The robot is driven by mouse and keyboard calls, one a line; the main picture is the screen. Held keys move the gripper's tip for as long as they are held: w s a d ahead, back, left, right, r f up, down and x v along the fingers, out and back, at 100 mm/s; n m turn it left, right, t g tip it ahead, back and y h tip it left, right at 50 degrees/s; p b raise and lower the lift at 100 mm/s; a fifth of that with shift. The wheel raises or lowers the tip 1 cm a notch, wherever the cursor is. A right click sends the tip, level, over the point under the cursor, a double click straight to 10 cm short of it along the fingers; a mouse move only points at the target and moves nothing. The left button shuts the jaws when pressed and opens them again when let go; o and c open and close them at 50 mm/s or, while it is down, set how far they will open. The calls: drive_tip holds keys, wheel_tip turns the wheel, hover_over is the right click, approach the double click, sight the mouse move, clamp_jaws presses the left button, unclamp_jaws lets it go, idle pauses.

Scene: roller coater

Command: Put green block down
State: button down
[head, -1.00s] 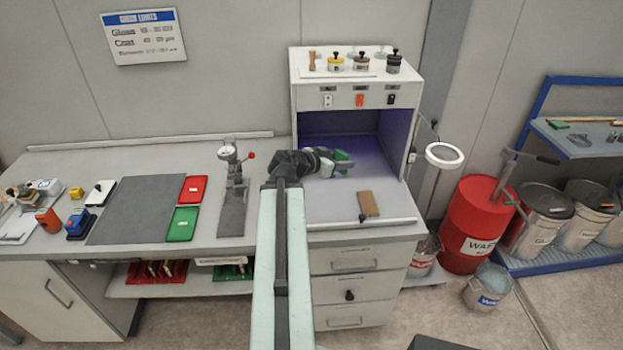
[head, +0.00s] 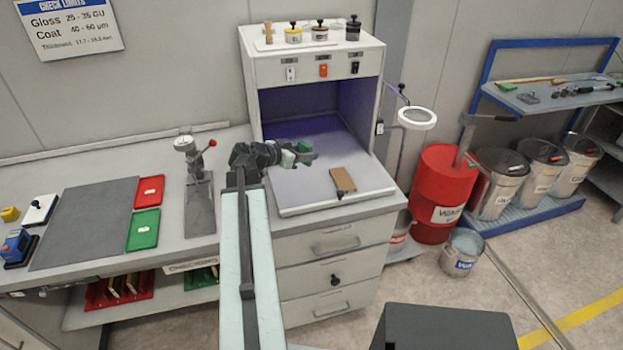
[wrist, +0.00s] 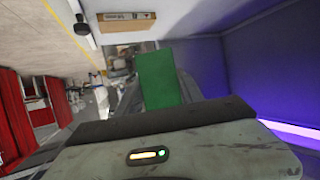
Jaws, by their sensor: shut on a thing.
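My gripper (head: 306,152) is at the front of the open light booth (head: 313,52), above its pale floor. It is shut on a green block (wrist: 159,79), which fills the middle of the wrist view between the fingers. In the head view the green block (head: 304,146) shows as a small green patch at the gripper's end. I cannot tell the exact gap between the block and the booth floor. A brown block (head: 343,179) lies on the booth floor to the right of my gripper; it also shows at the top of the wrist view (wrist: 126,21).
The booth floor (head: 310,188) is clear around the brown block. A gauge stand (head: 200,190), a green tray (head: 144,229) and a red tray (head: 149,190) are on the bench to the left. A magnifier lamp (head: 417,118) and red drum (head: 440,185) stand to the right.

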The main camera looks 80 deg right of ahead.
drive_tip(key=shift+m+g+y, duration=0.4)
drive_tip(key=shift+m+g, duration=0.1)
drive_tip(key=s+f+b, duration=0.1)
drive_tip(key=f+b, duration=0.4)
drive_tip(key=f, duration=0.2)
drive_tip(key=s+d+f+b, duration=0.1)
drive_tip(key=f+b, duration=0.2)
drive_tip(key=f, duration=0.1)
drive_tip(key=shift+s+d+b, duration=0.1)
drive_tip(key=shift+s+b, duration=0.25)
drive_tip(key=shift+f+b, duration=0.55)
drive_tip(key=shift+b, duration=0.05)
drive_tip(key=c, duration=0.7)
unclamp_jaws()
drive_tip(key=shift+o, duration=0.2)
drive_tip(key=shift+r, duration=0.1)
